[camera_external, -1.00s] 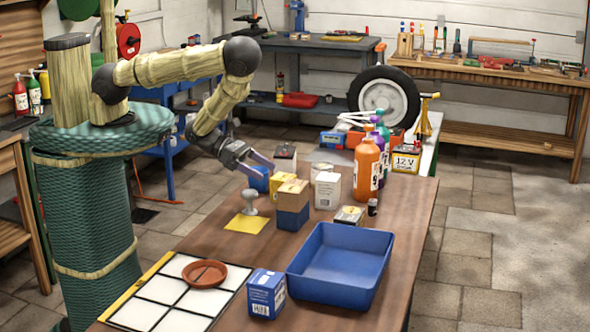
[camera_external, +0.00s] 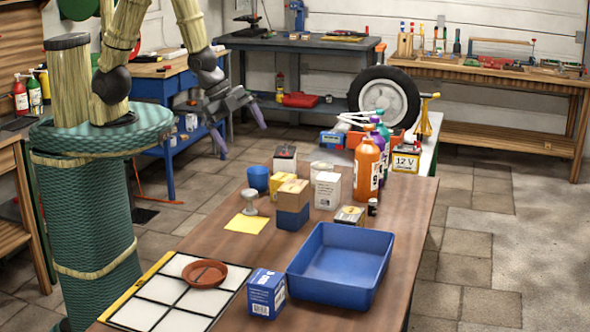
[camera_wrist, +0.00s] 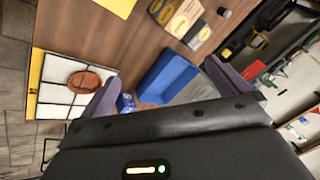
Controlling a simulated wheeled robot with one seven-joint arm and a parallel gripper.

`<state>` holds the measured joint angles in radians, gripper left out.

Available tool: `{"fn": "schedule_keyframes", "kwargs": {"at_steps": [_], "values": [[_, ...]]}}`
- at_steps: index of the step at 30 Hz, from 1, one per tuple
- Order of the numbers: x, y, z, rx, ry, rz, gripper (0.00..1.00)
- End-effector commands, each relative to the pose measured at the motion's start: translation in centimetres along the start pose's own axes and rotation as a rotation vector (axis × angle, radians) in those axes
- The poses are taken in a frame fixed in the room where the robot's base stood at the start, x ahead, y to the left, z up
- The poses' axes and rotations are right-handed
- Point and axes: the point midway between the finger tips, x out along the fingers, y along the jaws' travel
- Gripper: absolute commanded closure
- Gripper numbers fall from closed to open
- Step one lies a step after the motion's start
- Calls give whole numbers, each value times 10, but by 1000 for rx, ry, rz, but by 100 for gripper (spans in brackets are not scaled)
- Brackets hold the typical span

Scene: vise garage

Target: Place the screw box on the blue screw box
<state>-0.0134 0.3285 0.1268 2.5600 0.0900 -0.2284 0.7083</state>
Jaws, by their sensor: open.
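A tan screw box (camera_external: 294,192) sits upright on a blue box (camera_external: 291,217), near the middle of the table. The two look stacked with their sides roughly aligned. Another blue box (camera_external: 266,293) with a white label stands apart at the front, beside the blue bin; it also shows in the wrist view (camera_wrist: 126,103). I cannot tell from labels which blue one is the blue screw box. My gripper (camera_external: 240,127) is open and empty, raised up and left of the stack, clear of the table. Its spread fingers also show in the wrist view (camera_wrist: 160,75).
A blue bin (camera_external: 340,265) is at the front right. A tiled panel (camera_external: 160,312) bears a terracotta dish (camera_external: 204,274). A grey knobbed stamp (camera_external: 250,203), yellow sheet (camera_external: 247,223), blue cup (camera_external: 258,179), white box (camera_external: 328,191) and orange bottle (camera_external: 367,170) stand around the stack.

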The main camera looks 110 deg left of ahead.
Motion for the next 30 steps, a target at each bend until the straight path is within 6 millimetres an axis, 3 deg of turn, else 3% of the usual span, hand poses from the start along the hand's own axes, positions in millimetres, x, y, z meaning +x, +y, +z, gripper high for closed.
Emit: {"fn": "schedule_keyframes", "kwargs": {"at_steps": [6, 12, 23, 30], "values": [[-63, 34, -4, -431, -102, 112, 0], [-98, 56, 2, -660, -196, 156, 0], [-98, 59, 4, -685, -210, 160, 0], [-64, 72, 16, -684, -209, 160, 0]]}}
